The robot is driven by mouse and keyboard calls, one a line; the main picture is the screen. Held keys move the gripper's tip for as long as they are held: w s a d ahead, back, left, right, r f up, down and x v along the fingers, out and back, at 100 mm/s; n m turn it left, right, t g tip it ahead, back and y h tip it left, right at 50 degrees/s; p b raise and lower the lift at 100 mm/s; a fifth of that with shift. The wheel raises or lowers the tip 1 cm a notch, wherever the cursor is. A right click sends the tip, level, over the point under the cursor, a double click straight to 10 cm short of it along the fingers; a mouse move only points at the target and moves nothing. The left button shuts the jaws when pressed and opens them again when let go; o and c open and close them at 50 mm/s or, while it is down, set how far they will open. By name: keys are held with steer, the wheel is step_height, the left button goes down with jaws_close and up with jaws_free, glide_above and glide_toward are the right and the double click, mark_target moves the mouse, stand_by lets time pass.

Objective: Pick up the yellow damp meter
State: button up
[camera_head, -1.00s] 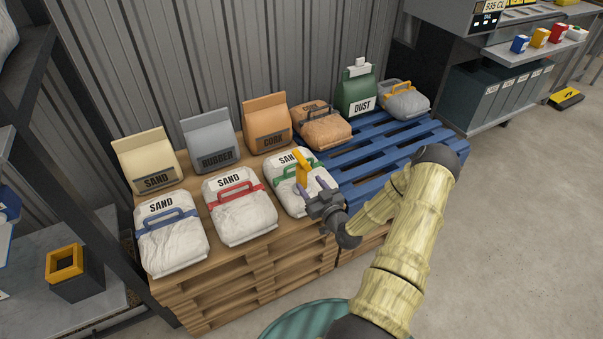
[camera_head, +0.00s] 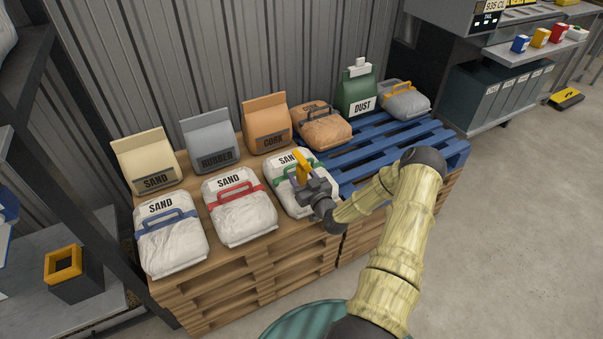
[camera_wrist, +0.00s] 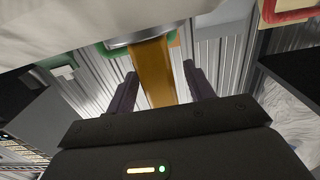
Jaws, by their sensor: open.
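The yellow damp meter (camera_head: 301,165) stands upright at the white sand bag with the green band (camera_head: 318,192). In the wrist view the meter (camera_wrist: 153,72) shows as an orange-yellow bar between my two fingers, its far end against a grey and green part. My gripper (camera_head: 297,183) is open at the meter's lower part, with one finger on each side. In the wrist view a gap shows between my gripper's (camera_wrist: 160,78) fingers and the meter. My gripper hides the meter's lower end in the head view.
White sand bags with a red band (camera_head: 240,218) and a blue band (camera_head: 172,245) lie to the left on the wooden pallet stack (camera_head: 262,285). Rubber (camera_head: 210,140) and cork (camera_head: 267,122) bags stand behind. The blue pallet (camera_head: 385,150) to the right has bare slats.

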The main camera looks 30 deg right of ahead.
steer(key=shift+s+a, duration=0.1)
steer(key=shift+a, duration=0.1)
steer(key=shift+s+d, duration=0.15)
steer(key=shift+d, duration=0.15)
steer(key=shift+a, duration=0.15)
jaws_close()
step_height(320, 180, up, 10)
steer(key=shift+r+p, duration=0.1)
steer(key=shift+p, duration=0.6)
stand_by(0.4)
